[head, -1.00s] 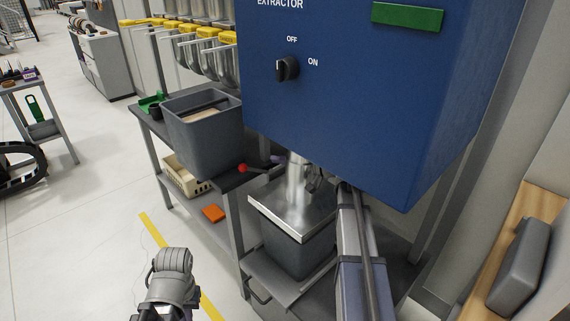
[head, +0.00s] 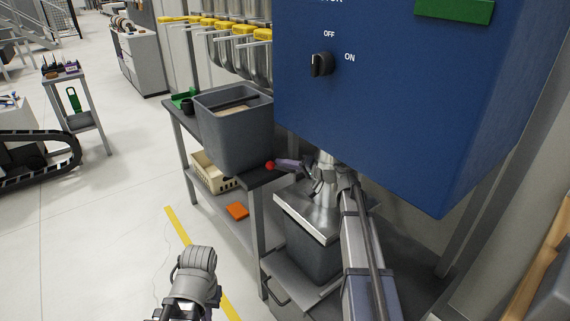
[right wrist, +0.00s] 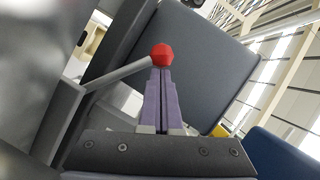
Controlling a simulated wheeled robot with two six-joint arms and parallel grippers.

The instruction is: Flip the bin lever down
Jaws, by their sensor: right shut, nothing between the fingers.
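The bin lever has a red ball knob (head: 270,165); in the right wrist view the knob (right wrist: 162,57) sits on a slim grey rod (right wrist: 120,75). The dark grey bin (head: 312,252) stands under the extractor, with a metal lid (head: 306,214) on it. My right gripper (head: 281,164) reaches in from the right with its purple fingers pointing at the knob. In the right wrist view its fingers (right wrist: 163,74) are closed together, tips right beside the knob, possibly touching. They hold nothing. A grey link of my left arm shows at the bottom; the left gripper is out of view.
The blue extractor box (head: 400,120) hangs just above my right arm. A grey open bin (head: 235,140) stands on the bench behind the knob. A cream crate (head: 212,175) and orange block (head: 237,211) lie on the lower shelf.

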